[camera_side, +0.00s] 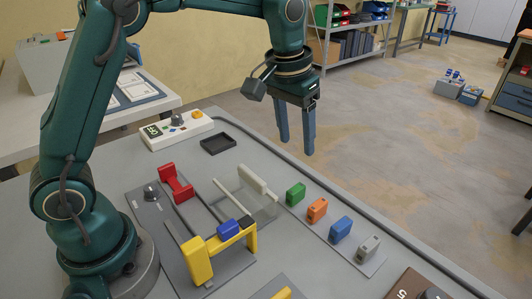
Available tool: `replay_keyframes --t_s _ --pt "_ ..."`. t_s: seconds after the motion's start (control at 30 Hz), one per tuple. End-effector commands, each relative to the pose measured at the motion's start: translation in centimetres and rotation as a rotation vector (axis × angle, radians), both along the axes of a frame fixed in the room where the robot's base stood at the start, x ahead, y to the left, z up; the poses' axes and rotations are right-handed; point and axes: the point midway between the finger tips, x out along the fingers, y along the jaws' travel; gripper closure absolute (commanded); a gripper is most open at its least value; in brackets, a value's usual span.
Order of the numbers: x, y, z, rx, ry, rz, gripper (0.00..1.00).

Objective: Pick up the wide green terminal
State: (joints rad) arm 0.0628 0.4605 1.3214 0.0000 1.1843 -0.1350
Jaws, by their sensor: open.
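A green terminal block (296,194) stands on a light strip (327,235) near the table's right edge, farthest back in a row. An orange block (317,210), a blue block (341,229) and a grey block (368,248) follow it toward the front. My gripper (296,148) is open and empty, pointing down, with its two fingers apart. In the picture it is above and behind the green block, clear of it. All sides of the green block facing away from the camera are hidden.
A fixture with a red bracket (176,184), a yellow bracket (197,262), a blue piece (228,229) and a white bar (252,181) stands left of the row. A black tray (218,144) and a control box (176,130) lie behind it. A brown box (412,286) is at front right.

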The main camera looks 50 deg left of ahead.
Motion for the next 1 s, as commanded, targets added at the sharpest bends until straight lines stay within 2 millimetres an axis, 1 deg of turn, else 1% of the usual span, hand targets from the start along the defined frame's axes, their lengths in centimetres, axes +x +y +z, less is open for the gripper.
replay_keyframes --t_s 0.03,0.1,0.2,0.3,0.47,0.7,0.8,1.0 --pt "0.6 -0.2 -1.6 0.002 0.033 -0.003 0.41" --pt "1.1 -0.4 -3.4 0.004 0.069 -0.007 0.41" --pt "1.4 -0.6 -5.7 0.008 0.114 -0.013 0.41" --pt "1.1 -0.8 -7.3 0.011 0.154 -0.017 0.41" --pt "0.8 -0.8 -8.9 0.013 0.18 -0.019 0.41" --pt "0.8 -0.8 -11.9 0.014 0.177 -0.019 0.41" --pt "0.8 -0.8 -12.8 0.014 0.176 -0.019 0.41" --pt "0.8 -0.8 -13.2 0.013 0.172 -0.018 0.41"
